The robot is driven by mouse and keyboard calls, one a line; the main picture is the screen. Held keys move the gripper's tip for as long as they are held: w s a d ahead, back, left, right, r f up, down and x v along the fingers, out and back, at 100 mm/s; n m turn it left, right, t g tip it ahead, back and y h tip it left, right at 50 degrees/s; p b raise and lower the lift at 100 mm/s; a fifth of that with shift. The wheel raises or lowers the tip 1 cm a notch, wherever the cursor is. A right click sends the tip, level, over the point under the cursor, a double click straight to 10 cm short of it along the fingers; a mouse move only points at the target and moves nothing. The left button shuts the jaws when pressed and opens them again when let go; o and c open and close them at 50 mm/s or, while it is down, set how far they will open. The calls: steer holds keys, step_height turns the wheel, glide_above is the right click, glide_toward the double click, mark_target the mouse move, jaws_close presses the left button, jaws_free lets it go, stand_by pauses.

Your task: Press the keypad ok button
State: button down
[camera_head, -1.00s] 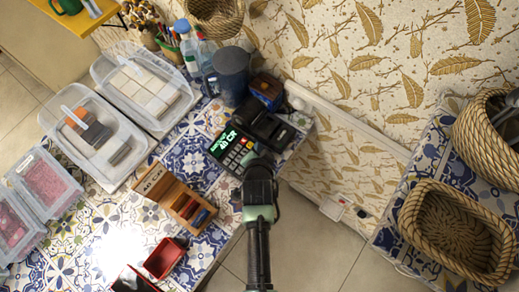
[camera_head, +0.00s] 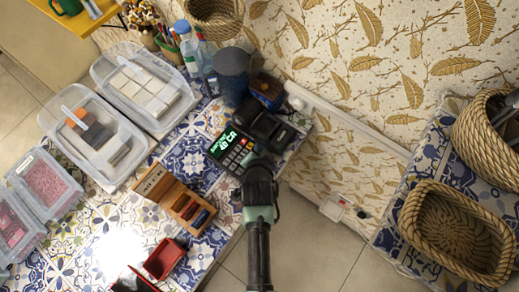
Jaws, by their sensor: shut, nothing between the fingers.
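The keypad (camera_head: 230,152) is a dark terminal with a lit green display and light keys, on the blue-patterned tiled table near its right edge. My gripper (camera_head: 256,166) is over the keypad's lower right part and hides some of its keys. Its fingers are shut and hold nothing. The ok button cannot be made out, and I cannot tell whether the fingertips touch a key.
A black device (camera_head: 268,128) and a dark cylindrical canister (camera_head: 231,72) stand behind the keypad. A wooden box (camera_head: 160,186) with compartments is to the left. Clear plastic bins (camera_head: 95,135) fill the table's left. Floor shows right of the table.

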stand_by(0.7)
steer(key=shift+f+b, duration=0.35)
steer(key=shift+f, duration=0.1)
steer(key=shift+f, duration=0.35)
stand_by(0.3)
steer(key=shift+r, duration=0.1)
steer(key=shift+r+p, duration=0.45)
steer(key=shift+r, duration=0.2)
step_height(320, 180, up, 5)
steer(key=p, duration=0.4)
steer(key=shift+r+p, duration=0.1)
steer(key=shift+p, duration=0.3)
stand_by(0.6)
